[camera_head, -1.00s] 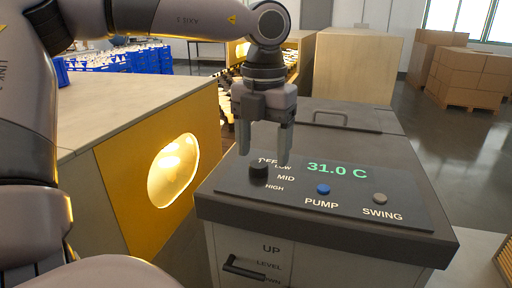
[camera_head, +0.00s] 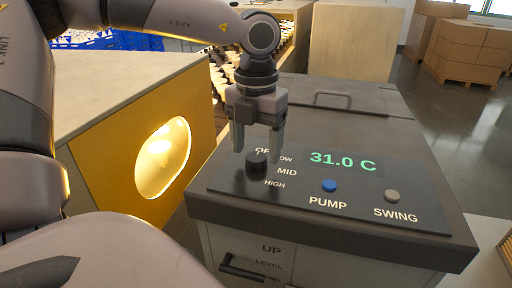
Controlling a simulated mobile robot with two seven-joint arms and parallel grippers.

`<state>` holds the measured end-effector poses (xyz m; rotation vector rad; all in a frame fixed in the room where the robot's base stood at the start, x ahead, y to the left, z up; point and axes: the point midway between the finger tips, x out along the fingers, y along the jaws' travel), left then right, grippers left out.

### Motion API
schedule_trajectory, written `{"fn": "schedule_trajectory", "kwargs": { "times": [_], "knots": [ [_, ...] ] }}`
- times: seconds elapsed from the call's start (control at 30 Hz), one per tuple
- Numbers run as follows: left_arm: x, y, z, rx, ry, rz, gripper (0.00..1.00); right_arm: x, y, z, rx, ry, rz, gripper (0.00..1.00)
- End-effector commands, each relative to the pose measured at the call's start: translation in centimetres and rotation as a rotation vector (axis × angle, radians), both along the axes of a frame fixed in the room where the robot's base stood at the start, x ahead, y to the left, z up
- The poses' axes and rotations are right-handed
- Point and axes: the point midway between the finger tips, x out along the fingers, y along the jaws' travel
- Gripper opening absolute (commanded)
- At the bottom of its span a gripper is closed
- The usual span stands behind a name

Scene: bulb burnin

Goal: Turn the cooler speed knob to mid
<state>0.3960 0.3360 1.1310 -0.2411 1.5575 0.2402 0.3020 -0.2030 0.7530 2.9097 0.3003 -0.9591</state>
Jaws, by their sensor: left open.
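The cooler speed knob (camera_head: 257,163) is a black round knob on the left of the cooler's dark control panel (camera_head: 300,199). Labels OFF, LOW, MID and HIGH stand along its right side; OFF is partly covered. The knob's pointer is too small to read. My left gripper (camera_head: 257,152) is open and points down, with its fingertips just above and around the knob's sides in the picture. I cannot tell whether they touch it. My right gripper is not clearly in view.
The panel also has a blue PUMP button (camera_head: 329,186), a grey SWING button (camera_head: 392,196) and a green 31.0 C readout (camera_head: 343,161). A handle (camera_head: 346,99) stands on the lid behind. A yellow-fronted box (camera_head: 119,178) with a glowing round window is at the left.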

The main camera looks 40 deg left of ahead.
Motion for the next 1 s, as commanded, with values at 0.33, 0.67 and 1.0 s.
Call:
{"fn": "schedule_trajectory", "kwargs": {
  "times": [0.33,0.67,1.0],
  "knots": [
    [0.0,0.0,-1.8,0.0,0.0,0.001,0.69,0.0,0.0,0.3,0.0,0.0,0.0,0.0],
    [0.0,0.0,-1.8,0.0,0.0,0.001,0.13,0.0,0.0,0.3,0.0,0.001,0.0,0.0],
    [0.0,0.0,-1.9,0.002,-0.002,-0.041,0.13,0.0,0.0,-0.3,-0.001,0.001,0.001,0.0]
  ]
}}
